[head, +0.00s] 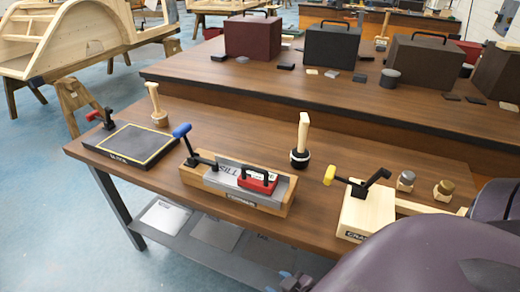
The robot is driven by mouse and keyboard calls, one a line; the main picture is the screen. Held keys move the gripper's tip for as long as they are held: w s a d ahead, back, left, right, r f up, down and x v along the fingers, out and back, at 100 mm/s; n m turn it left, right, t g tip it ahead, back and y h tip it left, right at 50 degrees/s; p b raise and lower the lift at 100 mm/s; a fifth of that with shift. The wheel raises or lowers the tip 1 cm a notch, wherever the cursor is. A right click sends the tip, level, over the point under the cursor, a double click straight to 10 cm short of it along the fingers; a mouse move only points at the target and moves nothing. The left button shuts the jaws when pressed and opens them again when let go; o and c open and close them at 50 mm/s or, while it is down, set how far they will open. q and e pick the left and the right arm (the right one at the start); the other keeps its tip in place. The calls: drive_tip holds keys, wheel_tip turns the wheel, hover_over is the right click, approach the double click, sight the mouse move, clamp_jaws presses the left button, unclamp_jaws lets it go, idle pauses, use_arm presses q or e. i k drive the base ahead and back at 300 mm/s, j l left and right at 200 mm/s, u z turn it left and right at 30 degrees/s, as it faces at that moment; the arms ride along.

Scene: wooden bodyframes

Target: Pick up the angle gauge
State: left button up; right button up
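I cannot tell for sure which object is the angle gauge; no label naming it is readable. A red block with a black handle (258,181) sits on a grey metal bar marked "SILL" (228,176), in a wooden cradle (236,198) at the middle of the front table. A blue-handled clamp (192,146) stands at its left end. Neither gripper shows clearly. Large dark purple parts of my own arm fill the lower right corner and hide the table there. A small dark and blue piece at the bottom edge is too cut off to identify.
The front table (300,225) also holds a black board (131,145), a yellow-handled clamp (357,184) on a pale block (365,211), wooden-handled tools (301,140) and small round pieces (405,181). Dark cases (331,46) stand on the back table. Grey plates (165,216) lie on the lower shelf.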

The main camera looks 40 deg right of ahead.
sight(256, 179)
drive_tip(key=z, duration=1.2)
drive_tip(key=k+j+z, duration=0.25)
drive_tip(key=j+z, duration=0.25)
drive_tip(key=k+j, duration=0.25)
drive_tip(key=j, duration=0.1)
